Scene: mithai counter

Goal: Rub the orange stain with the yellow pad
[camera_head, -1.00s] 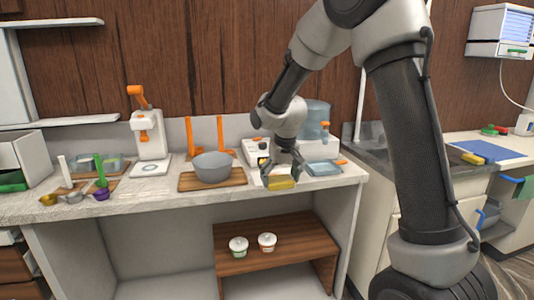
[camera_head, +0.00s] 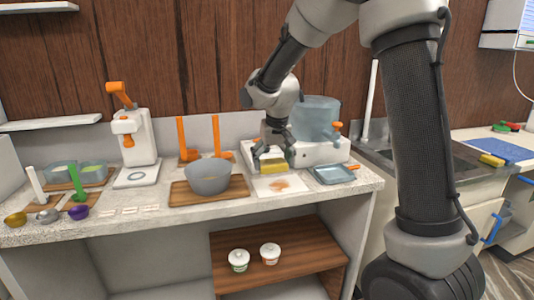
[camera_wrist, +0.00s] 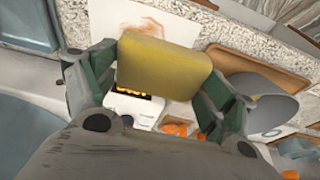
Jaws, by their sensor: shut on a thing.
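The yellow pad (camera_head: 273,163) is held in my gripper (camera_head: 270,160) above the back part of the counter. In the wrist view the pad (camera_wrist: 165,65) is a yellow block squeezed between the two green-grey fingers (camera_wrist: 150,75). The orange stain (camera_head: 279,185) is a faint orange-brown smear on a white sheet (camera_head: 262,189) lying on the counter. It also shows in the wrist view (camera_wrist: 142,28), partly hidden by the pad. In the head view the pad is behind the stain and apart from it in the picture.
A grey bowl (camera_head: 209,178) on a wooden board (camera_head: 180,199) stands left of the sheet. A blue tray (camera_head: 332,175) lies to the right. A white appliance with a blue tank (camera_head: 315,120) stands behind. Two white tubs (camera_head: 239,261) sit on the lower shelf.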

